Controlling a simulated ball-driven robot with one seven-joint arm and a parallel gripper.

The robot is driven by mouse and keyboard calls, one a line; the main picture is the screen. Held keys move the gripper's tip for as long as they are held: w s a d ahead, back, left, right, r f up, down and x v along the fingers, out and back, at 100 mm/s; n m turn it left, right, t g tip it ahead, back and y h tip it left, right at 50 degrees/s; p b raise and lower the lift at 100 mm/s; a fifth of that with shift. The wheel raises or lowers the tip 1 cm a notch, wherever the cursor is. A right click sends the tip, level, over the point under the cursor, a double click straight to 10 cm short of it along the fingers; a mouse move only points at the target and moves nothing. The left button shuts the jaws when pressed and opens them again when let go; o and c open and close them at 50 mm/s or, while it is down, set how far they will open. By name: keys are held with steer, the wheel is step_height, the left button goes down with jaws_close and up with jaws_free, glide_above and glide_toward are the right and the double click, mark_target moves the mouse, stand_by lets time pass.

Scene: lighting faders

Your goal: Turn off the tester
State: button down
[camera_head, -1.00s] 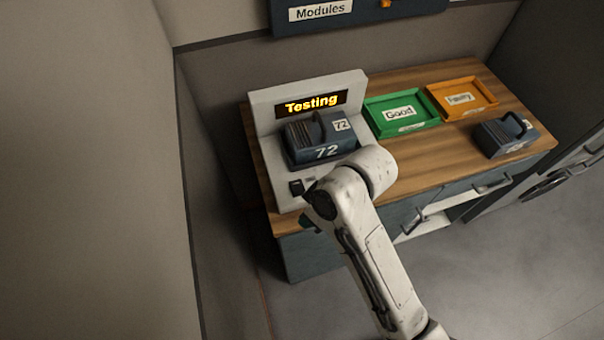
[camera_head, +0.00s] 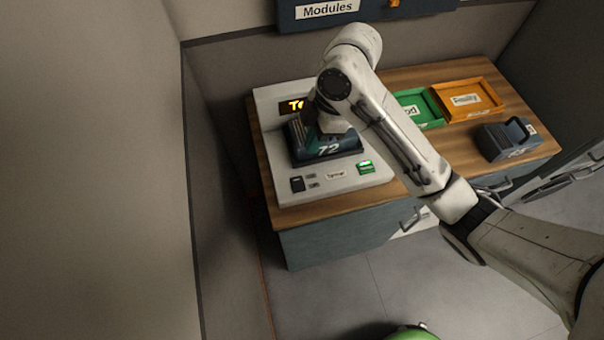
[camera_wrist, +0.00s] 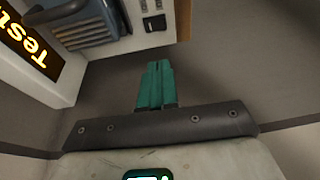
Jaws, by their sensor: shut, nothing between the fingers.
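The tester (camera_head: 378,181) is a white console on the left of the wooden bench. Its lit display (camera_head: 293,106) is partly hidden by my arm; in the wrist view the display (camera_wrist: 30,40) shows "Test" in yellow. A dark module marked 72 (camera_head: 328,151) sits in the tester. A black rocker switch (camera_head: 297,184) is at the front left of the console; it also shows in the wrist view (camera_wrist: 155,23). A green lit piece (camera_head: 366,167) is at the front right. My gripper (camera_wrist: 158,66) has teal fingers, shut and empty, apart from the switch. In the head view my arm largely hides it.
A green tray (camera_head: 432,124) and an orange tray (camera_head: 490,112) stand right of the tester. Another dark module (camera_head: 500,150) lies at the bench's right end. A wall rises close to the bench's left side.

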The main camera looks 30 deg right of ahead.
steer(key=shift+f, duration=0.1)
steer(key=b, duration=0.5)
glide_above(298, 186)
steer(key=d, duration=0.1)
step_height(298, 186, down, 10)
steer(key=shift+w+f, duration=0.15)
steer(key=shift+f+p, duration=0.3)
steer(key=shift+p, duration=0.25)
steer(key=shift+s+f, duration=0.25)
steer(key=shift+f, duration=1)
